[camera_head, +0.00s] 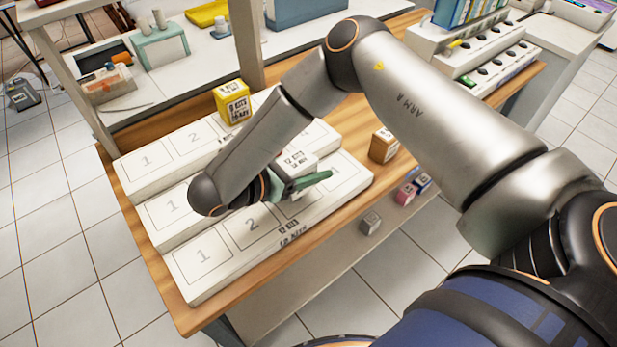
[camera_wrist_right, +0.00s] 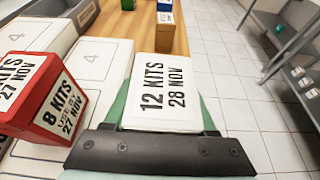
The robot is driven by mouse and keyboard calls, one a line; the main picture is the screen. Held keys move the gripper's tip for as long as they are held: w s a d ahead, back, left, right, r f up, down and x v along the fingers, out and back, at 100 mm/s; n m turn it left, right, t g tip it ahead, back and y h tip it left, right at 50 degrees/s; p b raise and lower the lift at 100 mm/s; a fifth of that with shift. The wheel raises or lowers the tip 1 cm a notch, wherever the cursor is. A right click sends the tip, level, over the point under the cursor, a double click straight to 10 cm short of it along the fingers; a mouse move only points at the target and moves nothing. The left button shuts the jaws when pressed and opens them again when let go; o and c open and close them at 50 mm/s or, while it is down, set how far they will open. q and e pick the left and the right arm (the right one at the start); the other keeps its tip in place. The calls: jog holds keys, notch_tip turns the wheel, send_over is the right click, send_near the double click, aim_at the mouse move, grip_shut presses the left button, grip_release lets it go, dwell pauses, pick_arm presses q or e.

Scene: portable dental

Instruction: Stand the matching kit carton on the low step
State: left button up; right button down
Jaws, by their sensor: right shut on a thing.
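My right gripper (camera_head: 303,183) has green fingers and is shut on a white carton (camera_head: 297,163). In the wrist view the white carton (camera_wrist_right: 165,92) reads "12 KITS 28 NOV" and sits between the fingers. In the head view the carton appears over the right part of the stepped stand, near the low step (camera_head: 218,278); I cannot tell whether it touches. The low step has numbered outlines and a front label too small to read surely. A red carton (camera_wrist_right: 45,95) reading "8 KITS 27 NOV" is left of the gripper in the wrist view. My left gripper is not in view.
A yellow carton (camera_head: 232,102) stands on the top step. An orange-brown carton (camera_head: 384,146) stands on the wooden table right of the stand. Small boxes, including a grey one (camera_head: 370,223), lie below the table's front edge. Low-step outlines 1 and 2 are empty.

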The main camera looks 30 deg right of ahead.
jog(key=shift+w+a+f, duration=0.1)
jog(key=shift+w+f, duration=0.1)
jog(key=shift+f, duration=0.15)
jog(key=shift+f+b, duration=0.4)
jog(key=shift+f, duration=1.1)
jog(key=shift+f, duration=0.1)
jog(key=shift+c, duration=2.4)
grip_release()
jog(key=shift+a+r, duration=0.1)
jog(key=shift+r, duration=0.1)
jog(key=p+v, duration=0.1)
jog(key=v, duration=1)
jog(key=shift+a+r, duration=0.2)
jog(key=shift+a, duration=0.15)
